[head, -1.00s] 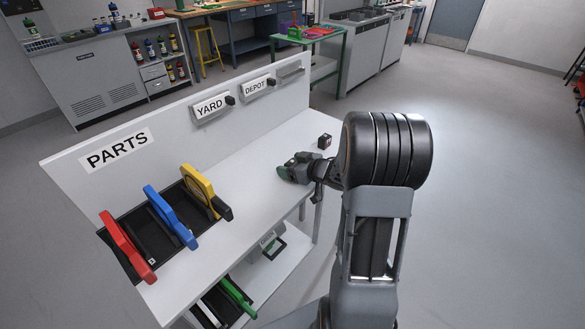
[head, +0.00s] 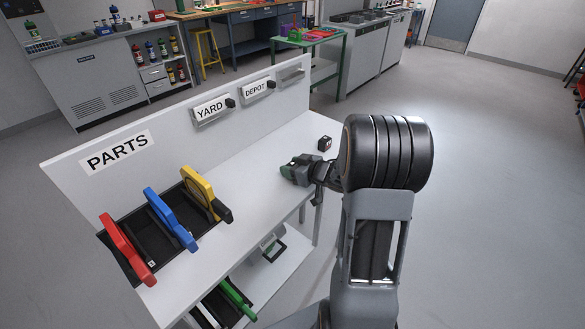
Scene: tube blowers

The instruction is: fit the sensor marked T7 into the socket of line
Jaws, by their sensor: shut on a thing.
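My gripper (head: 298,171) is low over the right part of the white bench top (head: 232,183), seen from behind and above. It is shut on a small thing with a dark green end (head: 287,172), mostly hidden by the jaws. I cannot read any T7 mark on it. A small dark block (head: 325,143) with a light mark stands on the bench just beyond the gripper, apart from it. On the back panel, the YARD holder (head: 211,108) and the DEPOT holder (head: 258,88) each carry a black knob. A third, unlabelled holder (head: 292,73) is at the far end.
Red (head: 126,248), blue (head: 170,217) and yellow (head: 200,190) handled things stand in black trays at the bench's left, below the PARTS sign (head: 118,151). A lower shelf holds a green-handled thing (head: 237,298) and a grey box (head: 262,240). The middle of the bench top is clear.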

